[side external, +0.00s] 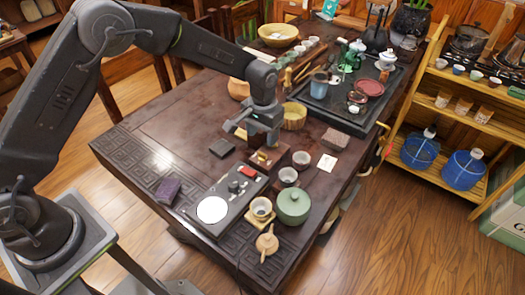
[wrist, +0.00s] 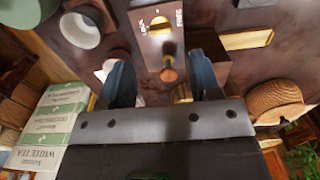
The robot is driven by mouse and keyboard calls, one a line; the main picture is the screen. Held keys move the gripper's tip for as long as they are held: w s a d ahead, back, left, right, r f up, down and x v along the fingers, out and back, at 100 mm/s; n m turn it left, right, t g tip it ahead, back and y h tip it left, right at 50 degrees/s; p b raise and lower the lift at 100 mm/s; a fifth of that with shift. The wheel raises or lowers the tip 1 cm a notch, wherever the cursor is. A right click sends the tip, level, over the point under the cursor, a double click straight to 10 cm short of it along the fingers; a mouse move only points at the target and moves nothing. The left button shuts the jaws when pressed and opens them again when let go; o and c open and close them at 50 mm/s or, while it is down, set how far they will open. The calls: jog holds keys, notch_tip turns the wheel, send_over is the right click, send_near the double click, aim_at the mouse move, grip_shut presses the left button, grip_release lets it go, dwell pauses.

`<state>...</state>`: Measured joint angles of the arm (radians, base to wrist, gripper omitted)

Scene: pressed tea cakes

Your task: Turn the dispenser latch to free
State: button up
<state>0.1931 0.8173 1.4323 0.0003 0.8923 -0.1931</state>
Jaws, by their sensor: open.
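The dispenser (side external: 267,157) is a small brown wooden block with a brass-coloured part, on the dark table below my gripper (side external: 257,138). In the wrist view its face (wrist: 152,44) carries the words LOCK on the left and FREE on the right, around a brass plate. The latch knob (wrist: 168,74), small and wooden, shows between the two fingers of my gripper (wrist: 161,68). The fingers are open, with a gap on each side of the knob. I cannot tell which word the latch points at.
A black device with a white disc (side external: 212,209) and a red item lies in front. Table space is free to the left, around a dark flat block (side external: 222,147).

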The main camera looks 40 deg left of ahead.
aim_at(263, 154)
notch_tip(263, 154, down, 7)
jog(key=shift+f, duration=0.15)
jog(key=shift+c, duration=0.2)
jog(key=c, duration=0.9)
